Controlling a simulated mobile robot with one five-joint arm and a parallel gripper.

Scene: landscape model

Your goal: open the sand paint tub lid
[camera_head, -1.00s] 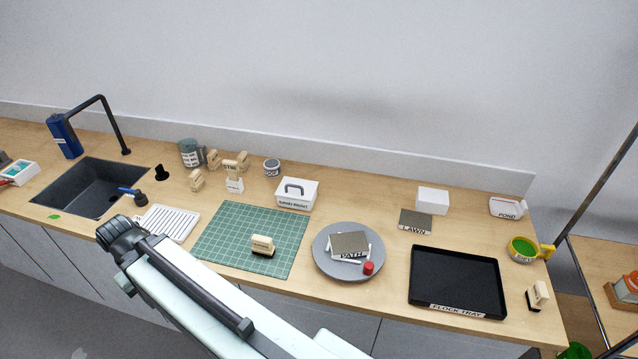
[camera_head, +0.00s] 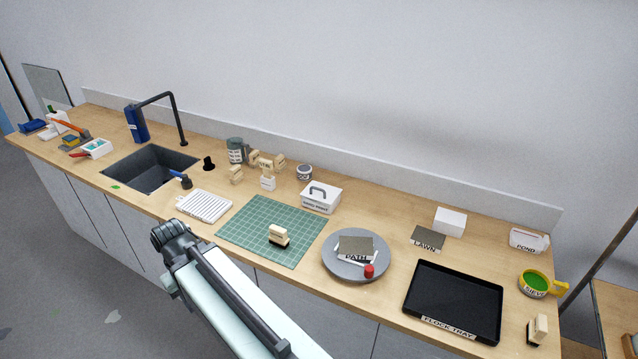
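I cannot pick out a sand paint tub for certain. A small grey tub (camera_head: 304,172) with a dark, blurred label stands at the back of the counter, behind the green mat. A larger grey-green jar (camera_head: 236,150) with a white label stands to its left near the sink; its label is too small to read. My arm reaches up from the bottom edge and ends in a dark joint in front of the counter. No gripper fingers show, and the arm is apart from both containers.
A green cutting mat (camera_head: 252,217) bears a wooden stamp (camera_head: 279,235). Several wooden stamps stand by the jar. A black tap (camera_head: 173,110) rises behind the sink.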

